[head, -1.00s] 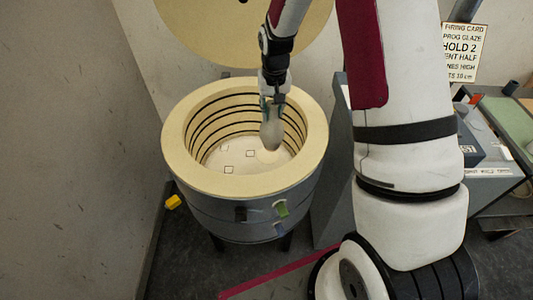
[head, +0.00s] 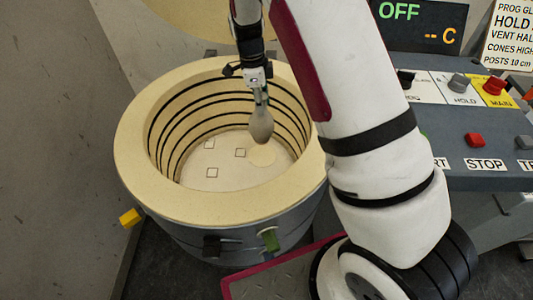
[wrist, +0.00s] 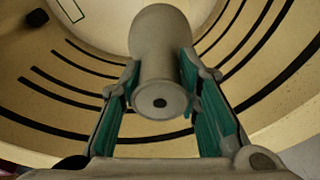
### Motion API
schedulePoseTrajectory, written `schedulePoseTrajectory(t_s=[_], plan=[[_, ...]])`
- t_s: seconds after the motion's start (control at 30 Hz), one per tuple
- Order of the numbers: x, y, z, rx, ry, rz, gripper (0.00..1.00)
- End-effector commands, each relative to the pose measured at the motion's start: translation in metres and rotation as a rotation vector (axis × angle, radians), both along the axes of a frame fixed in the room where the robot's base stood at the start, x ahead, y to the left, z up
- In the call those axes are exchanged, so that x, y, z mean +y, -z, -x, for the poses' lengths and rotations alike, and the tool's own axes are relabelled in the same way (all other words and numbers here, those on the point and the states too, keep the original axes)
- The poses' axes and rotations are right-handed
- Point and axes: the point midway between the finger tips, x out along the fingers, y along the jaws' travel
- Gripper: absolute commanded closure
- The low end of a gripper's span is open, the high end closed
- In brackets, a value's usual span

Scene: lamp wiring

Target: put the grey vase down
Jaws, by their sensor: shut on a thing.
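The grey vase (head: 261,124) hangs upright inside the round kiln (head: 140,165), wide body down, narrow neck up. My gripper (head: 260,98) is shut on its neck from above. In the wrist view, the vase (wrist: 160,40) sits between the green pads of my gripper (wrist: 160,78), its small dark mouth facing the camera. In the head view the base of the vase is just behind and above a pale round spot (head: 262,155) on the kiln floor. The base seems clear of the floor, but the gap is hard to judge.
Three small square outlines, one of them here (head: 212,172), mark the floor left of the round spot. The ringed kiln wall surrounds the vase. The raised lid (head: 185,20) is behind. A control panel (head: 480,150) stands at the right.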

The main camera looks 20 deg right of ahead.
Motion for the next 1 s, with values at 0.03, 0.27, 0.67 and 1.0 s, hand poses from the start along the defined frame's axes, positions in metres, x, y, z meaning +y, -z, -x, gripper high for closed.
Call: schedulePoseTrajectory(t_s=[0.03, 0.27, 0.67, 1.0], plan=[[0.003, 0.008, -0.005, -0.002, 0.05, 0.001, 1.0], [0.008, 0.019, -0.009, 0.0, 0.196, 0.001, 1.0], [0.008, 0.074, -0.009, -0.001, 0.205, 0.0, 1.0], [0.008, 0.108, -0.008, 0.001, 0.205, 0.001, 1.0]])
